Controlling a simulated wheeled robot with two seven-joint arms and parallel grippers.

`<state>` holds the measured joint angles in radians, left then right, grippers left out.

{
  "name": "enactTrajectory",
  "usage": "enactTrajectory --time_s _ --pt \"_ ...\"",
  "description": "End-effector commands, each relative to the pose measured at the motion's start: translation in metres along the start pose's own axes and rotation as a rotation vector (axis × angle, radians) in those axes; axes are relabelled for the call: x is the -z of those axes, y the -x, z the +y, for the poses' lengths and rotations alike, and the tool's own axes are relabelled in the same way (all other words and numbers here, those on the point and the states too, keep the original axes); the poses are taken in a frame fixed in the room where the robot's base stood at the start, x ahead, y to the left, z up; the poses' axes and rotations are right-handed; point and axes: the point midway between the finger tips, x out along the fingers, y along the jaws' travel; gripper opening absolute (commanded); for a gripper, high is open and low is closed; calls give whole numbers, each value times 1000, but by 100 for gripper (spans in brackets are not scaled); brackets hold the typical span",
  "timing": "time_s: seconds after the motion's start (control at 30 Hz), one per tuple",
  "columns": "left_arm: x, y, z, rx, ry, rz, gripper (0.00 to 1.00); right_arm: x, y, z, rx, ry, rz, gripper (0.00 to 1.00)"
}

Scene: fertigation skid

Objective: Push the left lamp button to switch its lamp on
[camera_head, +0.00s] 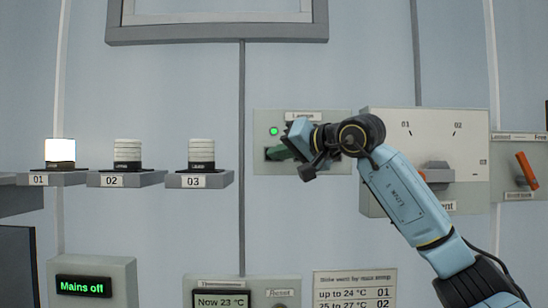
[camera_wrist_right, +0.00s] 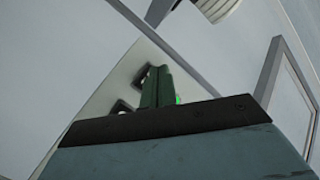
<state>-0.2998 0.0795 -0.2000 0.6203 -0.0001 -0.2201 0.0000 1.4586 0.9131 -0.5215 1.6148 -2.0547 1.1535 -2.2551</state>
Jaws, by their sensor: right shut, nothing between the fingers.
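The lamp panel (camera_head: 262,119) is a grey-green plate on the wall, with a lit green indicator (camera_head: 273,131) at its upper left. My right gripper (camera_head: 277,153) is in front of this panel, its green fingers shut and empty below the indicator. In the right wrist view the shut fingers (camera_wrist_right: 157,88) point at the panel, close to two dark-framed square parts, one upper (camera_wrist_right: 141,76) and one lower (camera_wrist_right: 121,107). I cannot tell which is the left lamp button or whether the fingertips touch one. The gripper and arm hide much of the panel. My left gripper is not in view.
Lamp 01 (camera_head: 60,151) glows white on its shelf; lamps 02 (camera_head: 127,153) and 03 (camera_head: 201,153) are unlit.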

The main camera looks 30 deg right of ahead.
Motion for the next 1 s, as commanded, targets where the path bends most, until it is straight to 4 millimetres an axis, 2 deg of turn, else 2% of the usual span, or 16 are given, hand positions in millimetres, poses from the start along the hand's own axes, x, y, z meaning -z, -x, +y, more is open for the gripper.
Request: enactTrajectory --time_s 0.5,1.0 --pt "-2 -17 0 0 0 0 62 -25 33 -24 0 1 1 0" --pt "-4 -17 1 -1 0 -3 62 -25 36 -24 -3 0 2 0"
